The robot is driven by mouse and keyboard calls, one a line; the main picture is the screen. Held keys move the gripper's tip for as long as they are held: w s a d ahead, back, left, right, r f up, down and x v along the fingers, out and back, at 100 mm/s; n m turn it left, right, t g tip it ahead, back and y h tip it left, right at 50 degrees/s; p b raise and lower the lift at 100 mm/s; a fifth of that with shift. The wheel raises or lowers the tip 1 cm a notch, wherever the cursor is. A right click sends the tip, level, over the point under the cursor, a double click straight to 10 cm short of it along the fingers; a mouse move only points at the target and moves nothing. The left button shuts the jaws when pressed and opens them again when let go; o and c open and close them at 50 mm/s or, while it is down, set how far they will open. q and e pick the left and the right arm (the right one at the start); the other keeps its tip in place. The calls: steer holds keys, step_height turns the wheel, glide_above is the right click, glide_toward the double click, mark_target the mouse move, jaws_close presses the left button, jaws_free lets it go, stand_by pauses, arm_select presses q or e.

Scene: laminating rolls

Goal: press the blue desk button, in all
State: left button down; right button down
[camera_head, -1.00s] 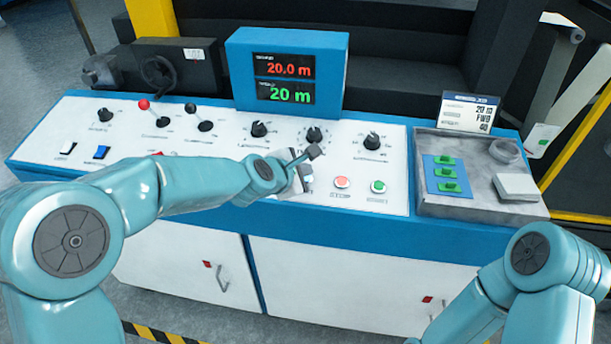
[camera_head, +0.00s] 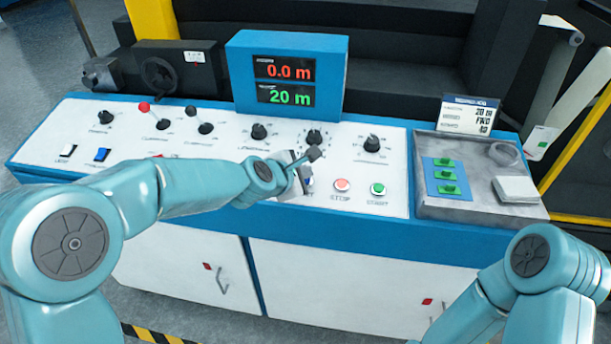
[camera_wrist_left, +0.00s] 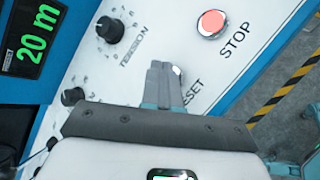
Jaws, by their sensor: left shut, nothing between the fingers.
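The blue desk button (camera_head: 309,182) sits on the white control panel left of the red STOP button; only a small blue sliver of it shows beside my gripper. My left gripper (camera_head: 301,184) is shut and empty, its tips down at the button. In the left wrist view, the closed fingertips (camera_wrist_left: 165,79) lie over the spot beside the RESET label (camera_wrist_left: 191,92) and hide most of the button; whether they touch it cannot be told. The display (camera_head: 289,68) reads 0.0 m in red and 20 m in green. My right gripper is out of view.
The red STOP button (camera_head: 342,185) and green START button (camera_head: 378,188) are close to the right. Black knobs (camera_head: 314,138) stand just behind my gripper. A grey tray (camera_head: 470,208) with green parts and a sign card (camera_head: 469,114) are further right.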

arm_select(q)
steer(key=shift+s+r, duration=0.1)
steer(key=shift+r, duration=0.3)
steer(key=r+p, duration=0.3)
steer(key=s+r+p, duration=0.1)
steer(key=r, duration=0.1)
steer(key=shift+p, duration=0.35)
steer(key=shift+w, duration=0.15)
stand_by(0.5)
